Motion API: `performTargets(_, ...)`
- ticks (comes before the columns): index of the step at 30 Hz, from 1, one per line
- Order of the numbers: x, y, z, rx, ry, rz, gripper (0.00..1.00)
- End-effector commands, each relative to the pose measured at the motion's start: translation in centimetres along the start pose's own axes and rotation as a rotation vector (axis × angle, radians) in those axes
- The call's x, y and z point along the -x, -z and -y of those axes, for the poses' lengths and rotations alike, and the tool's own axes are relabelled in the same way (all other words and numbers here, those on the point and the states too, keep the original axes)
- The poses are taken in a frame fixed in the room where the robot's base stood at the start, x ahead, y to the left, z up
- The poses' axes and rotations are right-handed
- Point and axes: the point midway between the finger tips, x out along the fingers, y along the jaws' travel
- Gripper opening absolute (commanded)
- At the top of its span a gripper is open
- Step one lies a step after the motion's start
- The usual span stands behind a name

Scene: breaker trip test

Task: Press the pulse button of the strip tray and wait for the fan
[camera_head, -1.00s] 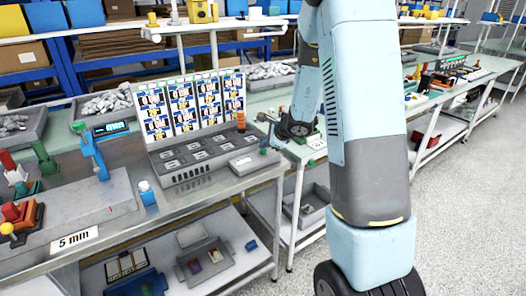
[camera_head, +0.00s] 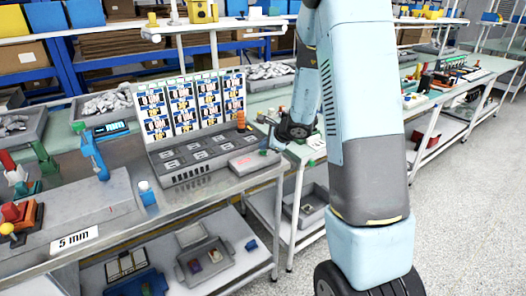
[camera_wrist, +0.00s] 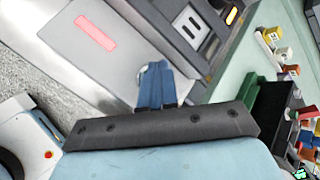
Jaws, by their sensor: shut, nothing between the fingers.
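The strip tray (camera_head: 205,165) is a grey unit on the workbench, with a grid of slots and an upright board of printed cards (camera_head: 190,105) behind it. On its right end is a light grey block with a red-lit window (camera_head: 246,162); the window also shows pinkish red in the wrist view (camera_wrist: 95,32). My gripper (camera_wrist: 155,72) is shut and empty, its blue fingertips against or just over a small round metallic part (camera_wrist: 143,76) beside that block. The fingers mostly hide this part, likely the pulse button. I cannot make out a fan.
A blue stand with a lit display (camera_head: 110,129) is left of the tray. A small blue-and-white bottle (camera_head: 147,192) and a "5 mm" label (camera_head: 75,239) are near the front edge.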

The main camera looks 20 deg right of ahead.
Motion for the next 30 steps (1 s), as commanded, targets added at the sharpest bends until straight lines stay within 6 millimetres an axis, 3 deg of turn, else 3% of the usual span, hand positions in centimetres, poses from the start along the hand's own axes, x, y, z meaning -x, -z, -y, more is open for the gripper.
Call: performTargets(30, 1.9, -1.3, 1.4, 0.001, 0.002, 0.001, 0.0)
